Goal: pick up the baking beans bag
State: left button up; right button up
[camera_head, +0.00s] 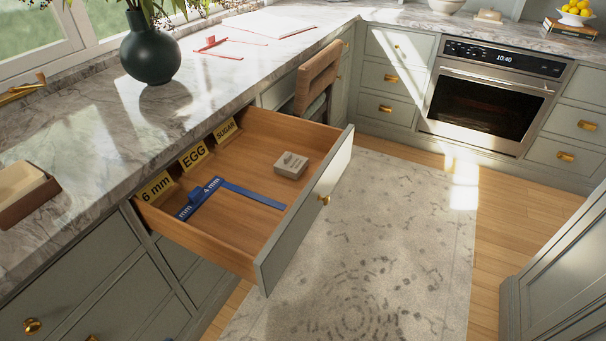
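I cannot make out a bag that is clearly the baking beans bag. An open wooden drawer (222,245) sticks out from under the marble counter. In it lies a small light-grey, block-like item (291,165) with print on top too small to read; I cannot tell whether it is the bag. A blue L-shaped piece (252,195) marked "4 mm" lies to its left. Yellow labels (194,156) reading "6 mm", "EGG" and "SUGAR" stand along the drawer's back. Neither of my grippers is in view.
The marble counter (215,85) holds a dark vase (150,48), a red item (211,43) and a wooden tray (24,192). A wooden chair back (318,72) stands beyond the drawer. An oven (490,98) is at the back right. The rug (400,230) is clear.

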aim_at(290, 165)
jog(key=i+l+u, duration=0.1)
jog(key=u, duration=0.75)
jog(key=i+l+u, duration=0.1)
jog(key=l+u, duration=0.5)
jog(key=l, duration=0.15)
jog(key=i+l, duration=0.05)
